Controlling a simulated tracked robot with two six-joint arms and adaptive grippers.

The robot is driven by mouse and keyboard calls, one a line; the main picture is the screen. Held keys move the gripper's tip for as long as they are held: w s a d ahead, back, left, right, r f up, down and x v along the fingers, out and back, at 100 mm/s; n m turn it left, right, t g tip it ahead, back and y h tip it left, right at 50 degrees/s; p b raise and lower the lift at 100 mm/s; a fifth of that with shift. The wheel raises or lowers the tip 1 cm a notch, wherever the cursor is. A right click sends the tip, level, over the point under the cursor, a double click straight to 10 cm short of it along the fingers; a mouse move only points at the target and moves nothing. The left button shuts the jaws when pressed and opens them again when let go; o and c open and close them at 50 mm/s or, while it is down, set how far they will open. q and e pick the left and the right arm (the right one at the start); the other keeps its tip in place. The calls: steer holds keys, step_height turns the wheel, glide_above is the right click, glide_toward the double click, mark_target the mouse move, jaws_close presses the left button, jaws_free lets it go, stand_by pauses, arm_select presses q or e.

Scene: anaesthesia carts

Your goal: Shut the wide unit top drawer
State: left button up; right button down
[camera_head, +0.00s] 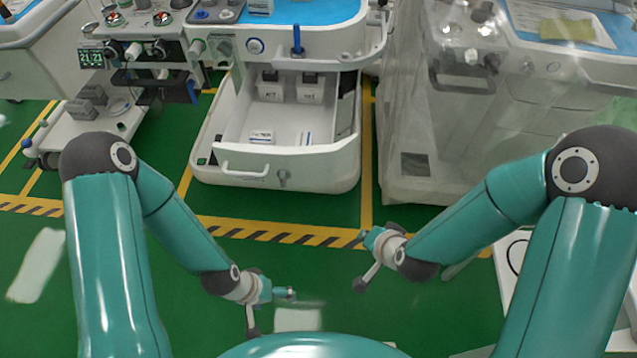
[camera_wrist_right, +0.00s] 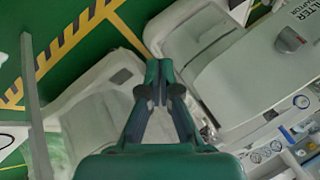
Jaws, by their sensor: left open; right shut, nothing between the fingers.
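A white cart (camera_head: 325,52) stands in the middle of the head view, with a blue top. Below its top a wide white drawer (camera_head: 318,165) is pulled out towards me, with a light bar handle (camera_head: 244,167) at the left of its front. Labelled bins and small boxes lie inside. I cannot tell for sure that this is the named top drawer. My left gripper (camera_head: 270,308) is open and empty, low in front of the drawer and apart from it. My right gripper (camera_head: 366,262) is shut and empty, nearer me and right of the drawer; it also shows in the right wrist view (camera_wrist_right: 155,75).
A plastic-covered cart (camera_head: 425,130) stands close on the right. A cart with a clock display (camera_head: 92,57) stands on the left. Green floor (camera_head: 290,213) with yellow and striped lines lies clear between my arms and the drawer. A white object (camera_head: 512,265) is partly behind my right arm.

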mark_target(317, 154)
steer(key=w+a+r+m+t+b, duration=0.2)
steer(key=w+a+m+t+b, duration=0.3)
steer(key=b, duration=0.8)
arm_select(q)
step_height(317, 154, down, 27)
steer(key=b, duration=1.1)
arm_select(e)
steer(key=s+a+r+m+t+y, duration=0.1)
steer(key=s+a+r+m+t, duration=0.25)
steer(key=r+t, duration=0.2)
steer(key=shift+m, duration=0.55)
steer(key=p+x, duration=0.2)
steer(key=x, duration=0.4)
steer(key=p+x, duration=0.3)
steer(key=x, duration=0.3)
steer(key=shift+w+r, duration=0.2)
arm_select(q)
steer(key=shift+r, duration=2.45)
arm_select(e)
steer(key=shift+w+a, duration=0.25)
steer(key=shift+w, duration=0.4)
steer(key=shift+w, duration=0.1)
